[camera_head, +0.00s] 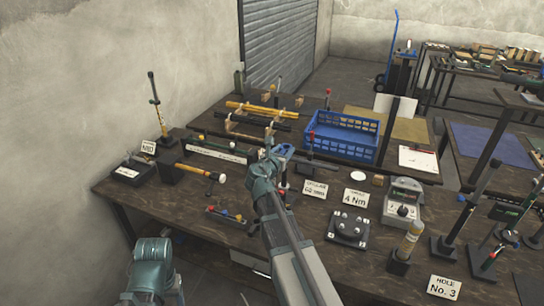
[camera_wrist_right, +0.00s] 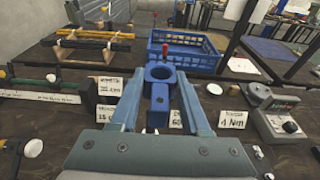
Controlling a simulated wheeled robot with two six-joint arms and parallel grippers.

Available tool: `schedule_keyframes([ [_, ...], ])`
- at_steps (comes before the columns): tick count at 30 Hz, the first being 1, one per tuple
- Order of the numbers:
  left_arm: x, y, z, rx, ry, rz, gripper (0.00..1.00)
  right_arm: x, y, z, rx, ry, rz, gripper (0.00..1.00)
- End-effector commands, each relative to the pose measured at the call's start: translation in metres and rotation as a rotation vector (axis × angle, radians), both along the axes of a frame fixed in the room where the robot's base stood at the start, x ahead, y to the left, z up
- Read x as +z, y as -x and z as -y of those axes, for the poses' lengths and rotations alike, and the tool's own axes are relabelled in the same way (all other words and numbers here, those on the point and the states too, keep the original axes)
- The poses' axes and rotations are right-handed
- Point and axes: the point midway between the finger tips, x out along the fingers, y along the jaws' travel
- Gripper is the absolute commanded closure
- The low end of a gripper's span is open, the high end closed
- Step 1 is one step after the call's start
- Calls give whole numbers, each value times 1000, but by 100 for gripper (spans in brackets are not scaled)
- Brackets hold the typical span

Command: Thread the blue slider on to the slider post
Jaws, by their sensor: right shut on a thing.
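The blue slider (camera_wrist_right: 160,98) is between the fingers of my right gripper (camera_wrist_right: 160,88). Its round eye faces up at the far end, and the gripper is shut on its body. In the head view the slider (camera_head: 285,150) is small at the tip of my right gripper (camera_head: 271,160), above the middle of the table. A thin red-tipped upright (camera_wrist_right: 166,50) shows just beyond the slider's eye, apart from it. In the head view a red-tipped upright (camera_head: 311,137) stands right of the slider. I cannot tell for certain which upright is the slider post.
A blue crate (camera_head: 343,137) stands behind and to the right. Racked rods (camera_head: 262,110) lie at the back. A meter (camera_head: 403,201), a dark fixture block (camera_head: 348,231) and sign cards (camera_head: 355,199) stand to the right. Tall rods rise at both table sides.

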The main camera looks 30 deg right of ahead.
Motion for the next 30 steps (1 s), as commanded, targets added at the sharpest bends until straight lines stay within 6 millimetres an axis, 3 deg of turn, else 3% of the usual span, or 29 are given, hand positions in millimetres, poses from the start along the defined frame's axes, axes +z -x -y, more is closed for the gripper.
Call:
schedule_keyframes([
  [3, 9, 0, 0, 0, 0, 0, 37, 9, -1, 9, -9, 0, 0, 100],
  [17, 9, 0, 0, 0, 0, 0, 37, 9, -1, 11, -12, 1, -1, 100],
  [30, -16, 0, 0, 0, 0, 0, 37, -16, -1, 10, -11, 1, -1, 100],
])
